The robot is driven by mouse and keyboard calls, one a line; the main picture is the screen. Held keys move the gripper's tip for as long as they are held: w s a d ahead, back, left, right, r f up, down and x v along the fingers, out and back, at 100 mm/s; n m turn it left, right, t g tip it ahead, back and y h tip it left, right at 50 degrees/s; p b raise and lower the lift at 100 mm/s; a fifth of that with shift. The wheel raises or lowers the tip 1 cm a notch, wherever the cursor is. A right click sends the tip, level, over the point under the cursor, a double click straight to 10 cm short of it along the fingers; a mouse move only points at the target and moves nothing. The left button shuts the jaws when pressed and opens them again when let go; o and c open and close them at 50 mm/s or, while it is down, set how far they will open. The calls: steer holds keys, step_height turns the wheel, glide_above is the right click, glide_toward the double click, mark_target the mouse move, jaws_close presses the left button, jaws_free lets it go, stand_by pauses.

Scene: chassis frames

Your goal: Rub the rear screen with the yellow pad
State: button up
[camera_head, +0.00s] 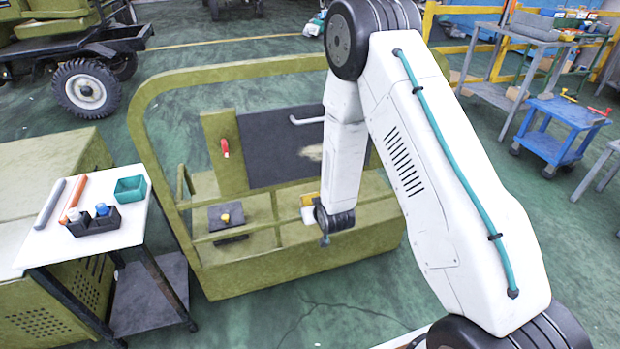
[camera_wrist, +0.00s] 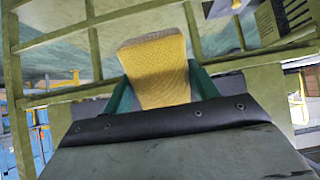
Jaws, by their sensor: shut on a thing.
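The yellow pad (camera_wrist: 158,66) is held between the two green fingers of my gripper (camera_wrist: 163,88) in the wrist view. A small yellow-and-white patch by my wrist, probably the pad, shows in the head view (camera_head: 308,201). The rear screen (camera_head: 268,150) is a dark upright panel in the green chassis frame, with a pale smudge (camera_head: 313,153) on its right part. My arm hides the screen's right edge. My gripper is in front of and below the screen, and the pad appears apart from it.
The green chassis frame (camera_head: 150,135) with its curved rail surrounds the screen. A red-handled lever (camera_head: 224,147) and a pale handle (camera_head: 307,121) are close by. A white side table (camera_head: 110,237) at left holds a teal bin (camera_head: 130,189) and a black caddy (camera_head: 94,221).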

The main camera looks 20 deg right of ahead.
mark_target(318, 153)
steer(key=w+r+t, duration=0.1)
steer(key=t, duration=0.1)
steer(key=w+r+t, duration=0.1)
steer(key=w, duration=0.1)
steer(key=shift+a+r+t, duration=0.1)
steer(key=shift+a+t, duration=0.1)
steer(key=shift+t, duration=0.2)
steer(key=r+t, duration=0.1)
steer(key=r, duration=0.1)
steer(key=w+r+t, duration=0.1)
steer(key=r, duration=0.2)
steer(key=r+t, duration=0.2)
steer(key=shift+w+d+r, duration=0.15)
steer(key=shift+w+r, duration=0.15)
steer(key=shift+w, duration=2.85)
steer(key=shift+w, duration=0.95)
steer(key=shift+s+d, duration=0.1)
steer(key=shift+d, duration=3.4)
steer(key=d, duration=0.6)
steer(key=shift+d, duration=0.3)
